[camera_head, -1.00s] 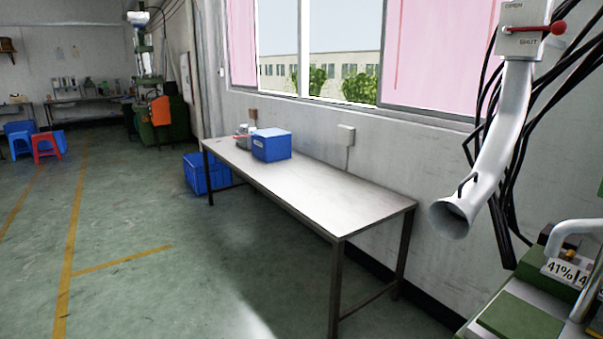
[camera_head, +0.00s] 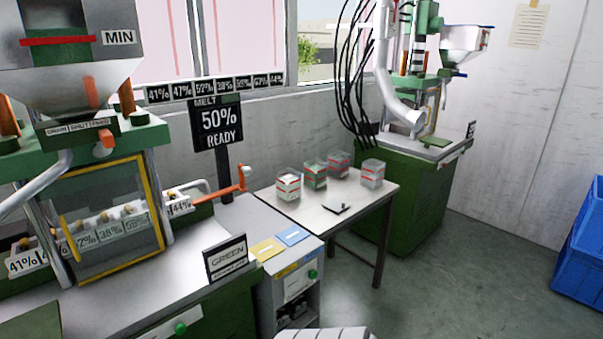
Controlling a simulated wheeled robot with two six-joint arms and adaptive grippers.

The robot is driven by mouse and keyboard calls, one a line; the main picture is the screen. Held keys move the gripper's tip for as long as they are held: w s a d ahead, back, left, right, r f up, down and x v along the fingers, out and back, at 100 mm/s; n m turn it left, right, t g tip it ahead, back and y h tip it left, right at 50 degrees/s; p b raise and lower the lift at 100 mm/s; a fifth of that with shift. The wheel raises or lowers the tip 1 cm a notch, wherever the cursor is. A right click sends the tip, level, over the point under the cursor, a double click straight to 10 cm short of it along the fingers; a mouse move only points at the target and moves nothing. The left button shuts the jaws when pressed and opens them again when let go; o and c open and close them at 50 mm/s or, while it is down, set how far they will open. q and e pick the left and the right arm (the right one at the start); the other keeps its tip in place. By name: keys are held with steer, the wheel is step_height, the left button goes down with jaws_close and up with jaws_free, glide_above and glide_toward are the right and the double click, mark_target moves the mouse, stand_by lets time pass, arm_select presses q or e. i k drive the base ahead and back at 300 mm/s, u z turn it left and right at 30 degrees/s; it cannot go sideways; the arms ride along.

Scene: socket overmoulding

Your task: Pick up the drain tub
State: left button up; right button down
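Several small clear tubs with red bands stand upright on a small table (camera_head: 352,208) in the middle of the head view. The front left tub (camera_head: 289,187) seems to hold white material. The tub behind it (camera_head: 316,175) looks greenish and red. A third tub (camera_head: 340,164) stands further back, and a fourth (camera_head: 373,174) stands to the right. I cannot tell which of them is the drain tub; no readable label marks it. Neither of my grippers shows in this view.
A machine with a steel hopper (camera_head: 70,65) and a yellow-framed guard (camera_head: 115,215) fills the left. A small dark item (camera_head: 340,207) lies on the small table. Another green machine (camera_head: 405,195) stands behind it. Blue crates (camera_head: 582,250) are at the right edge; floor between is clear.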

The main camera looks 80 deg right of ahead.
mark_target(372, 171)
steer(key=z, duration=3.1)
